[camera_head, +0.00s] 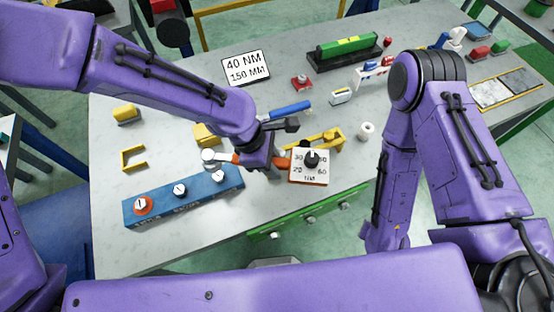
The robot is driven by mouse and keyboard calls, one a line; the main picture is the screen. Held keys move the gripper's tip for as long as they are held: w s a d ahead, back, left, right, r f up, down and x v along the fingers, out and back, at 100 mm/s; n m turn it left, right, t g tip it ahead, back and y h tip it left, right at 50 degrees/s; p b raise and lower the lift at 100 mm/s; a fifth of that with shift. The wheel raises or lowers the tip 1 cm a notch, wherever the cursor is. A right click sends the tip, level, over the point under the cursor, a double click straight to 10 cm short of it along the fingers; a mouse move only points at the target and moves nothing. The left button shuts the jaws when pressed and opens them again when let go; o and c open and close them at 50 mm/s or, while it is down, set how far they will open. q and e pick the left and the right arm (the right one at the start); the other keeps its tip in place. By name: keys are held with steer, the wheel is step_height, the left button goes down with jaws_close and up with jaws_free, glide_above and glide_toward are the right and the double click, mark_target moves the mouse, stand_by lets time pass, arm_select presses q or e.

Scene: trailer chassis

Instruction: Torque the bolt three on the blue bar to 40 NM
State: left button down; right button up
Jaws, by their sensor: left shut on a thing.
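The blue bar (160,210) lies at the table's lower left with a row of light-topped bolts. The left bolt (141,203) has an orange ring; another bolt (180,189) is in the middle, and the right bolt (218,176) is nearest my gripper. My left gripper (272,160) is shut on an orange-handled tool (226,157). The tool's round pale head (208,155) is just behind the right end of the bar, apart from the bolts as far as I can tell. A white dial (309,172) marked NM, with a black knob, is right of the gripper. My right gripper is hidden.
A sign (247,67) reads 40 NM, 150 MM. A blue rod (290,110), yellow parts (133,157), a yellow bracket (325,140) and a white roll (366,131) lie around. A green bar (346,46) on a black base is behind.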

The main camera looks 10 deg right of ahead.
arm_select(q)
steer(key=shift+a, duration=0.15)
steer(key=shift+w+a, duration=0.15)
steer(key=shift+w, duration=0.05)
steer(key=shift+w+f, duration=0.1)
steer(key=shift+w, duration=0.1)
steer(key=shift+w+f, duration=0.1)
steer(key=shift+f, duration=0.05)
steer(key=shift+d+f, duration=0.2)
steer(key=shift+f, duration=0.15)
steer(key=shift+s+f+b, duration=0.15)
steer(key=shift+f+b, duration=0.35)
steer(key=shift+f, duration=0.9)
steer(key=shift+s+f+b, duration=0.15)
steer(key=shift+f+b, duration=0.3)
steer(key=shift+f, duration=0.9)
arm_select(e)
steer(key=shift+w+a+f, duration=0.15)
steer(key=shift+f, duration=0.8)
arm_select(q)
steer(key=shift+p, duration=1)
arm_select(e)
steer(key=shift+r, duration=0.95)
